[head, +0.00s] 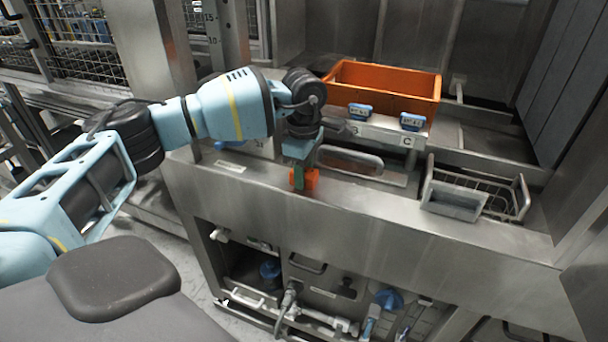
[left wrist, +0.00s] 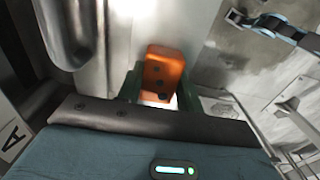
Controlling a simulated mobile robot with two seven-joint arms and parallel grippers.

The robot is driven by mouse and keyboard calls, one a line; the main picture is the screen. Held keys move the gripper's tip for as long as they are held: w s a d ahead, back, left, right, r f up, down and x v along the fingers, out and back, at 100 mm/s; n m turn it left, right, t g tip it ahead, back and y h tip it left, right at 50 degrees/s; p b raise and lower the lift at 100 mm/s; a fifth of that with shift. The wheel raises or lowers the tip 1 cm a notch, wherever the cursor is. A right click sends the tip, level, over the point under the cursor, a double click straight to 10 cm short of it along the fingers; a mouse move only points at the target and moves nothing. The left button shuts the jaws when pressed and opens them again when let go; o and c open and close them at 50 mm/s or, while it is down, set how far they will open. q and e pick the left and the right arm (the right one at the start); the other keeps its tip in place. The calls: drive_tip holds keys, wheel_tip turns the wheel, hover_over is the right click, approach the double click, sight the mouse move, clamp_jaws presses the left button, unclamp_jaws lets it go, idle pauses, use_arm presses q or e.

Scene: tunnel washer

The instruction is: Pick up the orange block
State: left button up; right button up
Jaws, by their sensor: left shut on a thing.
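The orange block (head: 311,180) is at the front ledge of the steel washer in the head view, at the tip of my left arm. My left gripper (head: 299,178) is shut on it, with a green finger in front of part of the block. In the left wrist view, the orange block (left wrist: 164,70) stands out between the two green fingers of the left gripper (left wrist: 160,92). Dark holes show on its face. Whether it touches the ledge is hard to tell. My right gripper is not in view.
An orange crate (head: 385,76) stands behind on the washer. Blue-topped pieces (head: 411,121) sit on the labelled ledge in front of it. A wire basket (head: 478,190) is to the right. Pipes and blue valves (head: 388,298) fill the open bay below.

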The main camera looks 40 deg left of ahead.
use_arm(q)
drive_tip(key=shift+r, duration=0.55)
drive_tip(key=shift+s+d+r, duration=0.1)
drive_tip(key=shift+s+r, duration=0.1)
drive_tip(key=shift+r, duration=0.45)
drive_tip(key=shift+s+d+r, duration=0.1)
drive_tip(key=shift+s+r, duration=0.05)
drive_tip(key=shift+r, duration=0.45)
drive_tip(key=s+d, duration=0.3)
drive_tip(key=s, duration=0.4)
drive_tip(key=s+d+r, duration=0.1)
drive_tip(key=s+d, duration=0.2)
drive_tip(key=s, duration=0.4)
drive_tip(key=shift+r+b, duration=0.2)
drive_tip(key=shift+b, duration=0.25)
drive_tip(key=s+d+f+m, duration=0.2)
drive_tip(key=d+f+m, duration=0.1)
drive_tip(key=m, duration=0.7)
drive_tip(key=s+d+f+m, duration=0.2)
drive_tip(key=d+f+m, duration=0.2)
drive_tip(key=m, duration=0.6)
drive_tip(key=shift+s+f+m, duration=0.25)
drive_tip(key=shift+f+m, duration=0.15)
drive_tip(key=shift+f, duration=0.25)
